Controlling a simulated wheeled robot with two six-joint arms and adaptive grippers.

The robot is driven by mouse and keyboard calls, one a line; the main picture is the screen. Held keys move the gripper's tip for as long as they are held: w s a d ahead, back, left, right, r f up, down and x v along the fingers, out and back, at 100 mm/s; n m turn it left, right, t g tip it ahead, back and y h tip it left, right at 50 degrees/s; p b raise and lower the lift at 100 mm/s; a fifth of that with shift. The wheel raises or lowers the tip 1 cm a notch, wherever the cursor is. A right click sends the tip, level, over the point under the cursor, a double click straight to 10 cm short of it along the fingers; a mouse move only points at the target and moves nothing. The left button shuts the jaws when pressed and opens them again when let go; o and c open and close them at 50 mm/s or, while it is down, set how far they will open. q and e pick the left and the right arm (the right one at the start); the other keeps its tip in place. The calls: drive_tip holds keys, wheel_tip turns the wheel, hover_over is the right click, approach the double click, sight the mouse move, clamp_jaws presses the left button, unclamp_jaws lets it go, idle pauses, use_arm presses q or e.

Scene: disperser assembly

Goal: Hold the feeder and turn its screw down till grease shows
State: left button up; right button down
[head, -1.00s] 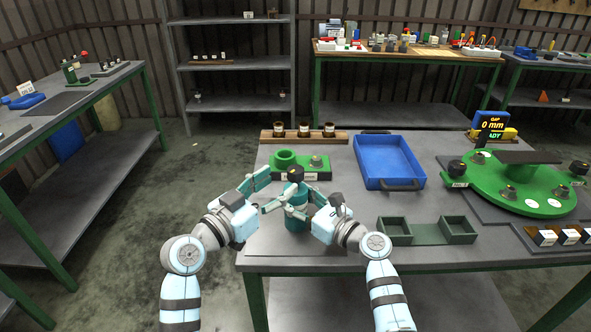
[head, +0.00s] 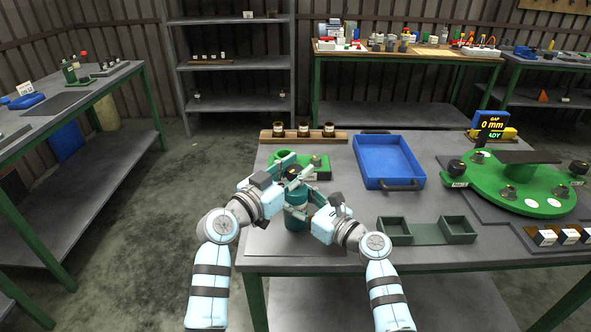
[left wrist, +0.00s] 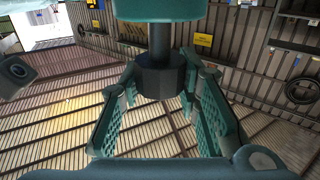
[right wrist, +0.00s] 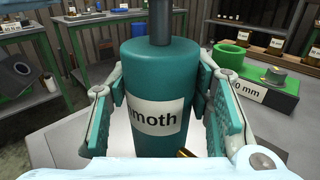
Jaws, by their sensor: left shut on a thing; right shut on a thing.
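The feeder (head: 295,221) is a teal cylinder standing upright near the table's front left; the right wrist view shows its body (right wrist: 150,80) with a white label partly reading "moth". My right gripper (right wrist: 158,112) is shut on the feeder's body, a finger on each side. The screw has a dark shaft (left wrist: 160,38) and a black knob (left wrist: 160,76), seen upside down in the left wrist view. My left gripper (head: 292,177) is shut on the knob above the body. A small brass-coloured part (right wrist: 184,154) shows low on the feeder. I cannot make out any grease.
A green fixture (head: 318,163) stands just behind the feeder, before a wooden rack (head: 273,135) with jars. A blue tray (head: 388,150) lies to the right. Green bins (head: 457,230) sit front right, near a green round stand (head: 510,190).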

use_arm(q)
drive_tip(key=shift+m+g+h, duration=0.3)
drive_tip(key=shift+h, duration=0.1)
drive_tip(key=m+g+h, duration=0.3)
drive_tip(key=g, duration=0.1)
drive_tip(key=shift+f+m+g+h, duration=0.1)
drive_tip(key=shift+m+g+h, duration=0.2)
drive_tip(key=shift+h, duration=0.1)
drive_tip(key=shift+m+g+h, duration=0.6)
drive_tip(key=shift+m+g, duration=0.4)
drive_tip(key=shift+g, duration=0.3)
drive_tip(key=o, duration=1.2)
drive_tip(key=v, duration=1.2)
